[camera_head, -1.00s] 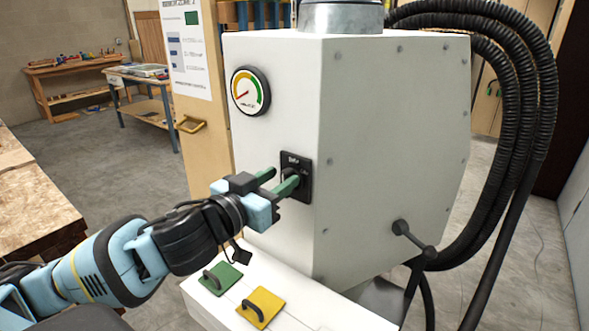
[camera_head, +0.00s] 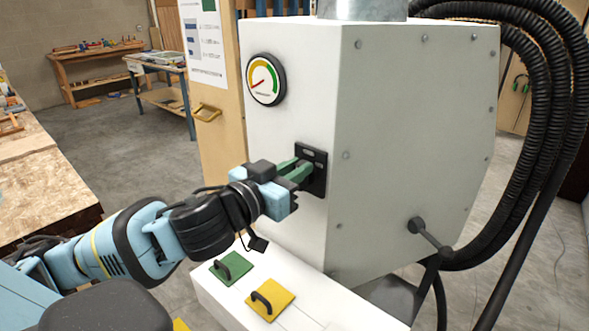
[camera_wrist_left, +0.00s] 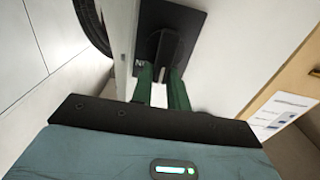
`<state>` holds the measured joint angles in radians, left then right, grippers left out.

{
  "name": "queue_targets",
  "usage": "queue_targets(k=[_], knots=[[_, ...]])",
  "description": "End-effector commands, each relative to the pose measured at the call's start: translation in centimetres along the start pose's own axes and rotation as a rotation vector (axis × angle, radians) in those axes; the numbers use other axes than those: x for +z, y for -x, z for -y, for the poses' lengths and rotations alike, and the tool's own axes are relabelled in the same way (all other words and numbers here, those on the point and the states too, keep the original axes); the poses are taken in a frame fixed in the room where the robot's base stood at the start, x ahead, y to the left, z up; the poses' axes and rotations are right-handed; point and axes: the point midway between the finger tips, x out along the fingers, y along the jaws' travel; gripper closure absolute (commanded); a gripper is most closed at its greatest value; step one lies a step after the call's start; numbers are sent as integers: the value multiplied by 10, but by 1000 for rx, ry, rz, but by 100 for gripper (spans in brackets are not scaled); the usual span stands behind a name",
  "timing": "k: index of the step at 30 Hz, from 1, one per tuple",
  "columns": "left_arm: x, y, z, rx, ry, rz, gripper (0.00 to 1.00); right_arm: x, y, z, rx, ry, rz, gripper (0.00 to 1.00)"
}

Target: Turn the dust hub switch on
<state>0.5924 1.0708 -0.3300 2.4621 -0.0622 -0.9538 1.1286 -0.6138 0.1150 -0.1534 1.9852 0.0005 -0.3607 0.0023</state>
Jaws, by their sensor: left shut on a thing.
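The dust hub switch is a dark plate (camera_head: 319,181) with a knob, set on the front face of the white dust hub (camera_head: 285,135). In the left wrist view the black knob (camera_wrist_left: 160,48) stands out from the dark plate (camera_wrist_left: 190,22), on which some pale lettering shows. My left gripper (camera_head: 303,168) has its green fingers at the plate, shut on the knob. The fingers (camera_wrist_left: 161,75) also show in the left wrist view, one on each side of the knob. In the head view the fingers hide most of the knob. My right gripper is not in view.
A round gauge (camera_head: 265,79) is above the switch, its needle in the red part. Green (camera_head: 230,268) and yellow (camera_head: 270,299) handled plates lie on the white ledge below. Black hoses (camera_head: 548,120) curve down at the right. A wooden bench (camera_head: 40,185) stands at the left.

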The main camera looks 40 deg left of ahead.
Motion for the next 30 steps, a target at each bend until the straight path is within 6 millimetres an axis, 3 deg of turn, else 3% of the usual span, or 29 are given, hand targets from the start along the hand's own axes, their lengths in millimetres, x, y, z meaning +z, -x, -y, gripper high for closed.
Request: queue_targets(k=[11,24,30], knots=[[-3,0,-2,-1,-103,-3,100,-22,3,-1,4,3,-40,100],[-4,1,-11,-4,-486,-8,100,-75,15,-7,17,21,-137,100],[0,0,-14,-4,-674,-6,100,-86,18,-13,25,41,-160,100]])
